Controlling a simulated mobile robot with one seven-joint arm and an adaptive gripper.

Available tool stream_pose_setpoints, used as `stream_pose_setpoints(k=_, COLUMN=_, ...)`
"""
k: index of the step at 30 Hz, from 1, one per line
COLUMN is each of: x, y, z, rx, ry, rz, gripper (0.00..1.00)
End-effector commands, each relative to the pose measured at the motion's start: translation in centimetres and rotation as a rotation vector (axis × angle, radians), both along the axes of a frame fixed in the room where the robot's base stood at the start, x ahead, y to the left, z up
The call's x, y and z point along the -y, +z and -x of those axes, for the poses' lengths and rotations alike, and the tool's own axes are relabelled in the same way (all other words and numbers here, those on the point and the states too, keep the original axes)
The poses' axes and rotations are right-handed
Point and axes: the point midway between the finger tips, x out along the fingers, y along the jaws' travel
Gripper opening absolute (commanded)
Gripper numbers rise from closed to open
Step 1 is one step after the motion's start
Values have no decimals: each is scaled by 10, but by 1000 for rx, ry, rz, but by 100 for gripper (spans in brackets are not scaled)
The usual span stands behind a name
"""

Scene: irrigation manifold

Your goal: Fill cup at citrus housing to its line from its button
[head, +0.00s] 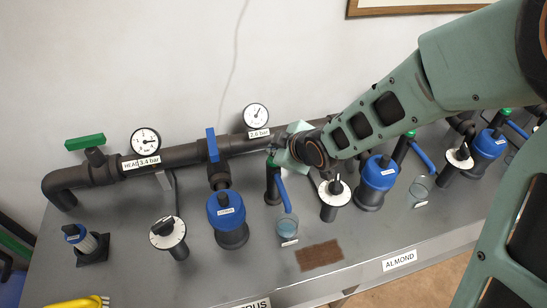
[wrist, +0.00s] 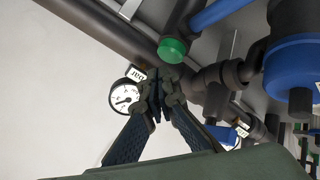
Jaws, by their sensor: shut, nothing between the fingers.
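The citrus station shows a blue-topped housing (head: 226,208) with a black base in the head view. To its right a black post carries a blue spout (head: 284,196), which points down over a clear cup (head: 287,226). The cup stands on the bench and holds pale blue liquid; its line is too small to make out. The green button (wrist: 172,50) on the post shows in the wrist view. My gripper (wrist: 158,88) is shut and empty, its fingertips close to the button; contact cannot be told. In the head view my gripper and wrist partly cover the button.
A dark pipe (head: 185,154) with gauges (head: 256,116) and a blue valve lever (head: 212,145) runs behind. A dial post (head: 329,196) and the almond housing (head: 379,174) stand to the right. A brown mat (head: 319,255) lies at the front. My arm crosses the right side.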

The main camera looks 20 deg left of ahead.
Motion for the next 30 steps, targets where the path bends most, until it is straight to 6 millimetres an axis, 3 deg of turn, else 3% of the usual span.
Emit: stream_pose_setpoints(k=30, x=0, y=-9, z=0, rx=0, ry=0, rz=0, gripper=0)
